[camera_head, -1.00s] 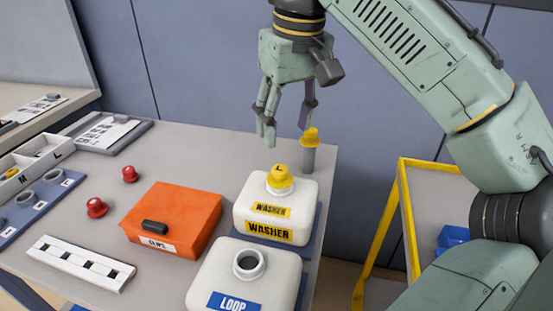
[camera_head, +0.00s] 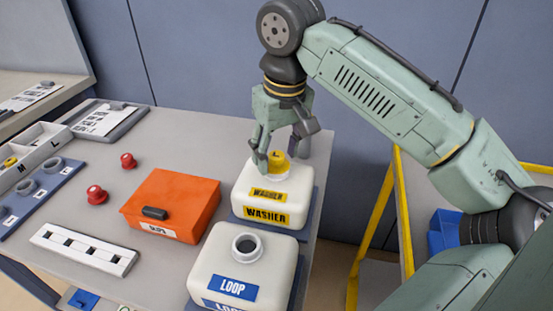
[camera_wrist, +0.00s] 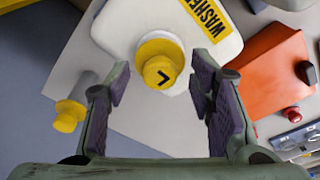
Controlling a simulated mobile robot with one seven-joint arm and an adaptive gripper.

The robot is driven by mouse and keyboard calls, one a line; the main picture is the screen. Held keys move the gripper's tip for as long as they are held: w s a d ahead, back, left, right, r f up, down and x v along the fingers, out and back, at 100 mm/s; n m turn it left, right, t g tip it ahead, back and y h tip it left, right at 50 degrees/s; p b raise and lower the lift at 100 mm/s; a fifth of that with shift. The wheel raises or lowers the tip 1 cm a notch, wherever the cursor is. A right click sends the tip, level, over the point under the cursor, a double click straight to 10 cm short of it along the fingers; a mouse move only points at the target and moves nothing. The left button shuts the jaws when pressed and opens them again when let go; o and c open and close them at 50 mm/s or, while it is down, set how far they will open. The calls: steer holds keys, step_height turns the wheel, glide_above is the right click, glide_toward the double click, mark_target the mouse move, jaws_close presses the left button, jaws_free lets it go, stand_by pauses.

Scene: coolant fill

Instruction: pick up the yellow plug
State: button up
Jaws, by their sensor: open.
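A yellow plug (camera_head: 277,163), with a dark mark on top, sits in the neck of the white WASHER tank (camera_head: 293,190). In the wrist view the plug (camera_wrist: 161,68) shows ahead of my gripper, roughly in line with the gap between the fingers. My gripper (camera_head: 278,157) points down over the tank's neck, open and empty. In the wrist view its purple finger pads (camera_wrist: 161,88) are wide apart, with no visible contact on the plug. A second yellow-topped piece (camera_wrist: 70,116) with a pale cylindrical body stands at the left of the wrist view; I cannot make it out in the head view.
The white LOOP tank (camera_head: 250,262) with an open neck stands in front. An orange box (camera_head: 173,200), red knobs (camera_head: 96,194) and a white slotted strip (camera_head: 82,250) lie to the left. A yellow-framed cart (camera_head: 374,235) stands right of the table.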

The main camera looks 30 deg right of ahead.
mark_target(275, 153)
steer(key=shift+c, duration=0.5)
steer(key=c, duration=0.8)
steer(key=shift+o, duration=0.2)
steer(key=shift+r, duration=0.5)
step_height(275, 153, up, 2)
steer(key=shift+r+b, duration=0.1)
steer(key=shift+b, duration=0.45)
steer(key=a+r+b, duration=0.2)
steer(key=a+b, duration=0.1)
steer(key=a, duration=1.3)
steer(key=shift+s+b, duration=0.35)
